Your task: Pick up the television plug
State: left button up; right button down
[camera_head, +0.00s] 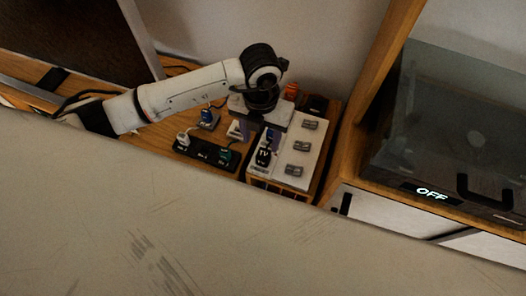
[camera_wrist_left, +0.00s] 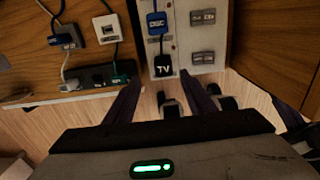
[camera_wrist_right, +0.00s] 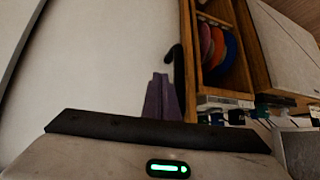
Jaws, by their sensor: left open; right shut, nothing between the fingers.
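The television plug is a black plug lettered "TV" in the left wrist view (camera_wrist_left: 164,66). It sits at the near end of a white panel (camera_wrist_left: 184,40), and the head view also shows the plug (camera_head: 263,158). A blue plug (camera_wrist_left: 156,23) sits just behind it in the same row. My left gripper (camera_wrist_left: 165,98) is open, its fingers on the near side of the television plug, one toward each side, with nothing between them. In the head view the left gripper (camera_head: 259,132) hangs over the panel. My right gripper (camera_wrist_right: 158,96) is shut and empty, away from the panel.
A black power strip (camera_head: 206,152) with white and green plugs lies left of the panel. Grey sockets (camera_head: 302,146) line the panel's right side. A dark glass-fronted cabinet marked OFF (camera_head: 450,140) stands right. A pale surface fills the head view's lower part.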

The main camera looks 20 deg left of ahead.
aim_at(264, 153)
pick_arm(q)
jog(key=f, duration=0.8)
jog(key=shift+d+f, duration=0.35)
jog(key=c, duration=1.2)
